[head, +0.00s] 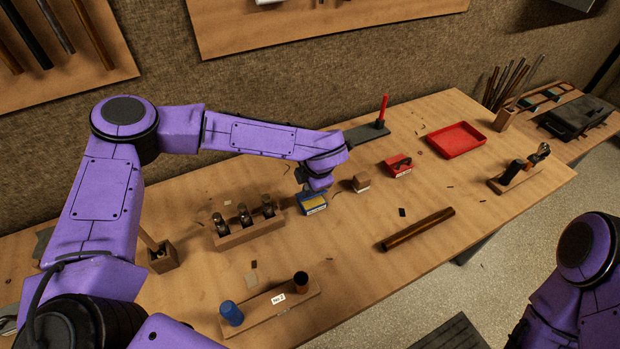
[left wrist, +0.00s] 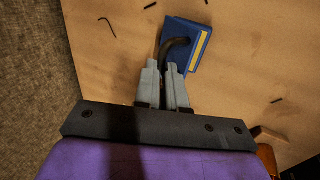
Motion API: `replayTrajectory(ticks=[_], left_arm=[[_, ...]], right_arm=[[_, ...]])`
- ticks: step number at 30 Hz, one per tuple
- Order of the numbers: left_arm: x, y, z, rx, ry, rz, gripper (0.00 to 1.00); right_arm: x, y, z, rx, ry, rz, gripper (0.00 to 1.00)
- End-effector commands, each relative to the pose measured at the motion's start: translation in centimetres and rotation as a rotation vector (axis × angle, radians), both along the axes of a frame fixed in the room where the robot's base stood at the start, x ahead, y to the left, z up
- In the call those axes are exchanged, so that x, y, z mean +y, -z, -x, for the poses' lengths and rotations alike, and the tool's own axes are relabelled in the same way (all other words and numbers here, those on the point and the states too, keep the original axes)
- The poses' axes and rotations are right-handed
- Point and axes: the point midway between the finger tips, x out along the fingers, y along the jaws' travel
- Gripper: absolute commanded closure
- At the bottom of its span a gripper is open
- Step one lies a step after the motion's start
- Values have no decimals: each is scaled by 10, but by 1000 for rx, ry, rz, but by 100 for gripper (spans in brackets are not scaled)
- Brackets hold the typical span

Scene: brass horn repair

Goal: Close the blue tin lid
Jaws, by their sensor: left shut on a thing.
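The blue tin (head: 312,208) stands on the workbench near its middle, with a yellow panel on its front. In the left wrist view the blue tin (left wrist: 176,26) shows its blue top, a yellow strip along one side and a dark curved handle (left wrist: 177,46). My left gripper (left wrist: 168,66) is shut on this handle, its grey fingers close together at the handle's near end. In the head view my left gripper (head: 303,176) hides part of the tin's top. I cannot tell how far open the lid is. My right gripper is out of view.
A wooden block (head: 361,183) and a red tin (head: 399,166) with a dark handle stand to the right. A wooden rack (head: 245,231) with several dark pieces is close on the left. A brown tube (head: 418,229) and a red tray (head: 456,139) lie further right.

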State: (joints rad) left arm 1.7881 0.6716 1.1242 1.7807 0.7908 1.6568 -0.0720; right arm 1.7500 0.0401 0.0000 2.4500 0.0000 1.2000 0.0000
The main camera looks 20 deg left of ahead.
Motion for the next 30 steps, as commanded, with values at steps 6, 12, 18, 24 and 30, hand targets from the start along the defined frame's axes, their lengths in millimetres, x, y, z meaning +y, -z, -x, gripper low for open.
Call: replayTrajectory(ticks=[6,12,18,24,30], left_arm=[[-2,1,2,-16,-1,-21,100],[-2,1,2,-17,-1,-21,100],[-2,1,2,-15,-1,-21,67],[-2,1,2,-16,-1,-21,64],[-2,1,2,-17,-1,-21,64]], right_arm=[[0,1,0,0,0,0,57],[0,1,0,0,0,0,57],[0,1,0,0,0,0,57],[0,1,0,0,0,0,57],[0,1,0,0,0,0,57]])
